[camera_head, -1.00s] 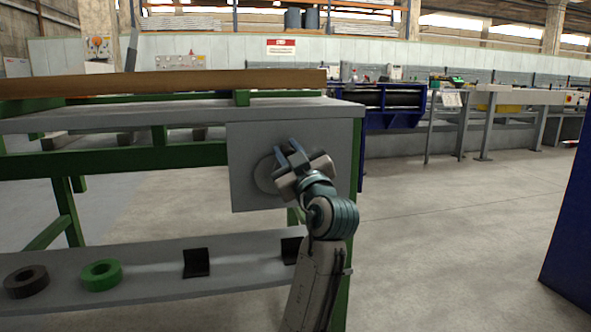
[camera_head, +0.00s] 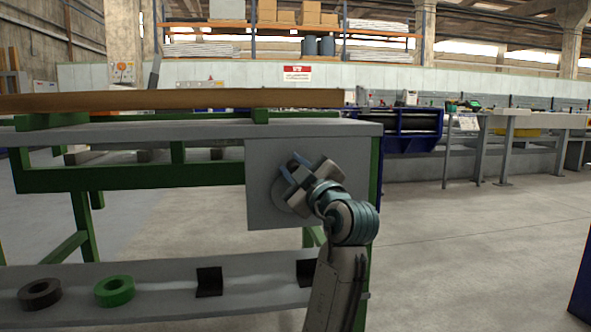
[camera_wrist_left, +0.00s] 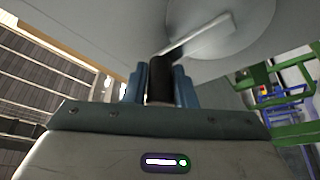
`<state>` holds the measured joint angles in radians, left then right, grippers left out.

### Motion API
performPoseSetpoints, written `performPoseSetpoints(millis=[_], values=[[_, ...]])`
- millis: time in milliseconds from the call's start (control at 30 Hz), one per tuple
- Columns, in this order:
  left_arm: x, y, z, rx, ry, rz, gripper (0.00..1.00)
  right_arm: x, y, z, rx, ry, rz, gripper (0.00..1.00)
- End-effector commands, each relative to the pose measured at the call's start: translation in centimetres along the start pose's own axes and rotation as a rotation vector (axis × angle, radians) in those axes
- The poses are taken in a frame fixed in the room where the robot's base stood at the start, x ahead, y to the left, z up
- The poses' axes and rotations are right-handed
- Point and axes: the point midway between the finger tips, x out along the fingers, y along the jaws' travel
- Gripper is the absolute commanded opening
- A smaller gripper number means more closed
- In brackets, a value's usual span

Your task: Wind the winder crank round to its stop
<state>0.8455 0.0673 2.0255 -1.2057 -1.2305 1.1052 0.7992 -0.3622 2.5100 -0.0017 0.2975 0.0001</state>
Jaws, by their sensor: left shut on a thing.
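The winder crank has a pale round disc (camera_head: 281,197) on the grey panel at the right end of the runout table. In the left wrist view the disc (camera_wrist_left: 235,25) carries a thin light crank arm (camera_wrist_left: 200,36) and a black handle (camera_wrist_left: 160,78). My left gripper (camera_head: 293,166) is in front of the disc and hides much of it in the head view. In the left wrist view its blue fingers (camera_wrist_left: 160,86) stand on both sides of the black handle, shut on it. My right gripper is not in view.
A wooden beam (camera_head: 170,100) lies along the table top (camera_head: 215,130). The lower shelf (camera_head: 160,302) holds a dark ring (camera_head: 40,293), a green ring (camera_head: 114,291) and black brackets (camera_head: 209,281). Open floor (camera_head: 460,250) lies to the right, with a blue panel (camera_head: 582,280) at the edge.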

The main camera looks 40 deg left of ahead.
Motion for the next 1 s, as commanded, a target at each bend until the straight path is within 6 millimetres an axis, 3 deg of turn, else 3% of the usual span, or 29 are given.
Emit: performPoseSetpoints(millis=[167, 200, 267, 667, 1000], values=[[-0.1, -0.2, 0.2, 0.006, -0.003, -0.006, 0.00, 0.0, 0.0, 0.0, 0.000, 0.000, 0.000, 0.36], [-0.1, -0.2, 0.2, 0.006, -0.003, -0.006, 0.32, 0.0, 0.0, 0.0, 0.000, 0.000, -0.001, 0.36], [-0.1, -0.2, 0.2, 0.006, -0.003, -0.005, 0.44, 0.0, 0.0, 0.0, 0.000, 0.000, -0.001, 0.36], [-0.6, -0.1, 0.2, 0.002, -0.003, -0.001, 0.45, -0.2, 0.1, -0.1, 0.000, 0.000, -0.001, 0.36], [-5.5, -0.3, 0.4, -0.001, -0.008, -0.002, 0.45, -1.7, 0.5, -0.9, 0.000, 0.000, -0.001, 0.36]])
